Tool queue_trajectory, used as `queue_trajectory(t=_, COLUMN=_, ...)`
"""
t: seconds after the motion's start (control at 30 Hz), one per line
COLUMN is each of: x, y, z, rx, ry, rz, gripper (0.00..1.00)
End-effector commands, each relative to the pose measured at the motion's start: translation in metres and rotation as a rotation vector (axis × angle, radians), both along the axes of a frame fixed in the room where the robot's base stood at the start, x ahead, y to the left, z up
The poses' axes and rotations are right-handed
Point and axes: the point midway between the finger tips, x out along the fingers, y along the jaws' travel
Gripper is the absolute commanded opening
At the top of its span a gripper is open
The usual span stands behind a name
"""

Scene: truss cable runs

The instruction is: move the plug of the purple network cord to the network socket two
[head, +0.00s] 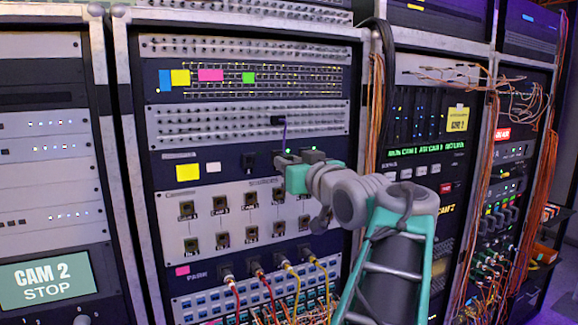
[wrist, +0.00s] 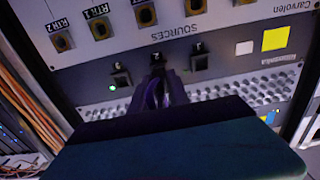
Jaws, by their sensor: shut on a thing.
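My gripper (head: 284,160) is shut on the plug of the purple network cord, at the dark strip above the SOURCES panel. In the wrist view, which is upside down, my dark fingers (wrist: 160,92) reach the middle socket of a row of three. That middle socket (wrist: 157,61), apparently network socket two, is partly hidden by the fingers. The purple cord (head: 284,128) rises from the gripper towards the patch panel above. The plug is mostly hidden between the fingers, and I cannot tell whether it is seated. A neighbouring socket (wrist: 200,62) looks empty.
The other neighbouring socket (wrist: 121,78) has a green lamp beside it. The SOURCES panel (head: 240,215) with several square sockets is just below. Orange cables (head: 373,110) hang along the rack's right edge. Coloured cords (head: 268,290) plug in lower down.

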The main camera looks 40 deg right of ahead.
Motion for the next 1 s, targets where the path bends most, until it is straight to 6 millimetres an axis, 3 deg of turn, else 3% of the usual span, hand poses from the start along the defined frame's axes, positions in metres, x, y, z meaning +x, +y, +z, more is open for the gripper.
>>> queue_trajectory(t=1.0, x=0.0075, y=-0.0023, z=-0.0017, rx=-0.001, ry=0.001, rz=0.0, gripper=0.0)
